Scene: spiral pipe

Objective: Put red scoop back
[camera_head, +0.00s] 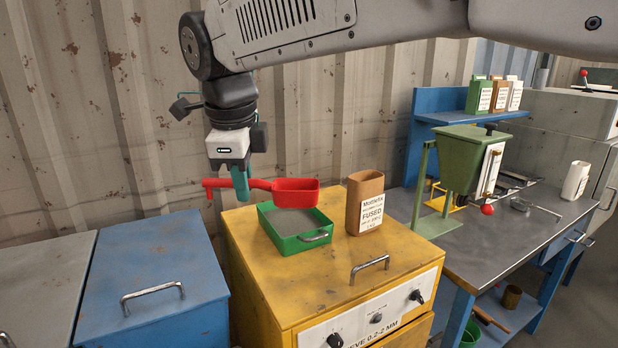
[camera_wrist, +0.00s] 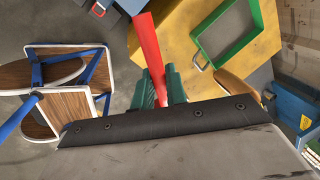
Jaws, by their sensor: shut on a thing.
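The red scoop (camera_head: 295,190) is held level by its handle in my gripper (camera_head: 240,182), in the head view. My gripper points down and is shut on the handle, with the hooked handle end sticking out to the left. The scoop's bowl hangs over the back of the green tray (camera_head: 302,243), apart from it. The tray sits on the yellow cabinet and holds grey material. In the wrist view the scoop (camera_wrist: 148,50) passes between the teal fingers of my gripper (camera_wrist: 160,85); the green tray (camera_wrist: 199,45) is beyond it.
A brown container (camera_head: 365,200) labelled "FUSED" stands right of the tray on the yellow cabinet (camera_head: 300,296). A blue lidded bin (camera_head: 150,270) is to the left. A green hopper (camera_head: 468,155) stands on the workbench at right. A corrugated wall is close behind my arm.

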